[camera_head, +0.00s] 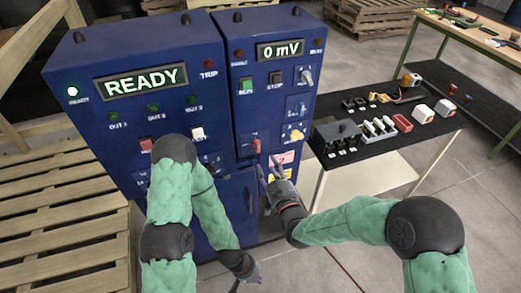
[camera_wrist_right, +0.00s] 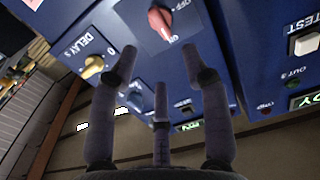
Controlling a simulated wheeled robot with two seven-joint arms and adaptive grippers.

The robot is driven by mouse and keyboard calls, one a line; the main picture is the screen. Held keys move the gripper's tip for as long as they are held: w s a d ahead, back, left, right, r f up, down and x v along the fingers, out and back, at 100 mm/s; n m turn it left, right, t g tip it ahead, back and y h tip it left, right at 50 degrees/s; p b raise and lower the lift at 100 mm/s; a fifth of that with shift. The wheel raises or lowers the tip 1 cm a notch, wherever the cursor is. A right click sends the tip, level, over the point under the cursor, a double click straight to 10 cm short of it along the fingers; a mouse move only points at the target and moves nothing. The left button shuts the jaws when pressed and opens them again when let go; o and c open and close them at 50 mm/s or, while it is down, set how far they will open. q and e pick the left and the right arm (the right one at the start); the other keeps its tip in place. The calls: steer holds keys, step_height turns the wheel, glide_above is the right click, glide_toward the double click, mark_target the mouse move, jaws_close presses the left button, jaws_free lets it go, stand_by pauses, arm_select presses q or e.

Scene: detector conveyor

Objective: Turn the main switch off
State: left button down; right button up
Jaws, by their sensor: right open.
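The main switch (camera_head: 256,146) is a small red handle low on the right-hand blue cabinet (camera_head: 222,90). My right gripper (camera_head: 265,168) is open just below and in front of the switch. In the right wrist view its spread fingers (camera_wrist_right: 158,72) point at the panel, with the handle beyond them and apart from them. My left gripper (camera_head: 246,274) hangs low in front of the cabinets; its fingers are too small to judge.
The left cabinet carries a READY display (camera_head: 140,82), lamps and a white switch (camera_head: 197,133). A yellow knob (camera_head: 295,135) and grey knob (camera_head: 306,76) sit near the main switch. A black-topped table (camera_head: 370,160) stands right; a pallet (camera_head: 60,215) lies left.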

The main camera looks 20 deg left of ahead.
mark_target(257, 146)
steer(key=b+x, duration=0.1)
steer(key=x, duration=0.8)
steer(key=shift+w+a, duration=0.15)
steer(key=shift+w, duration=0.05)
